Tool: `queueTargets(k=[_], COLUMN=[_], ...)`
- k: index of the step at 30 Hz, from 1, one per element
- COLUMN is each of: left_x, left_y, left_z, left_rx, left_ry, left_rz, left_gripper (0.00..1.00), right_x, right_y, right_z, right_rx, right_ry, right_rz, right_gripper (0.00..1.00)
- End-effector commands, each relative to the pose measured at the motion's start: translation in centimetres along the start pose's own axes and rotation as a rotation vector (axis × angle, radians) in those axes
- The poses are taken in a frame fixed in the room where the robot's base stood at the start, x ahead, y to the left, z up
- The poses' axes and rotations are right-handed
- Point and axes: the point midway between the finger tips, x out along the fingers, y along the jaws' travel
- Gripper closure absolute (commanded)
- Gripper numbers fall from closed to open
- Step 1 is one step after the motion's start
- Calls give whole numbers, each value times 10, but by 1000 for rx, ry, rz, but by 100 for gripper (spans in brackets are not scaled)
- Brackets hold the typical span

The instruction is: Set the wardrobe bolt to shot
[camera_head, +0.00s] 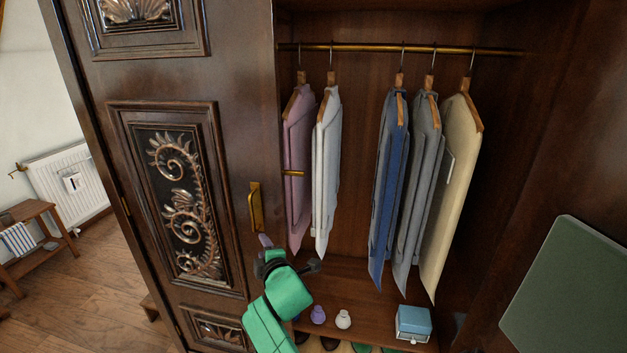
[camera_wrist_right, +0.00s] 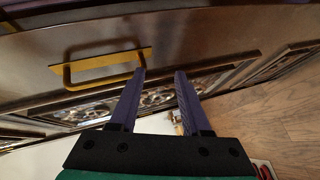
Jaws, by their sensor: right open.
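The brown wardrobe door (camera_head: 230,60) on the left carries a brass handle (camera_head: 256,208) near its right edge. A short brass bar (camera_head: 293,173) shows at that edge, in front of the pink garment; I cannot tell whether it is the bolt. My right gripper (camera_head: 265,242) is just below the handle. In the right wrist view its purple fingers (camera_wrist_right: 160,76) are apart with nothing between them. The left fingertip appears close to one end of the brass handle (camera_wrist_right: 105,67); contact is unclear. My left gripper is not in view.
The wardrobe's right side stands open, with several garments (camera_head: 400,180) on a brass rail (camera_head: 350,48). A blue box (camera_head: 413,322) and small knobbed items (camera_head: 343,319) stand below. A green panel (camera_head: 575,285) is at right. A wooden bench (camera_head: 32,240) and radiator (camera_head: 75,180) are at far left.

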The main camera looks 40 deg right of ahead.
Motion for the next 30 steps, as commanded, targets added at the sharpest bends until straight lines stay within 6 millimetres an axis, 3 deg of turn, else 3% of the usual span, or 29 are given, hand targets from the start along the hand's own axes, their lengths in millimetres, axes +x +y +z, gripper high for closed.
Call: queueTargets(k=[6,9,14,20,30], left_x=[7,10,10,0,-22], left_y=[-2,-2,-3,-3,-4], left_z=[1,0,-2,-2,-3], left_rx=[1,1,1,1,0], left_ry=[0,3,6,4,2], left_rz=[-3,-3,-4,-4,-6], left_gripper=[100,100,100,100,100], right_x=[-42,-68,-93,-68,15], right_y=[91,125,154,167,195], right_z=[26,42,59,64,79], right_rx=[-82,-116,-145,-149,-146], right_ry=[-90,-146,-206,-209,-206], right_rz=[183,253,312,313,311], right_gripper=[52,52,52,52,52])
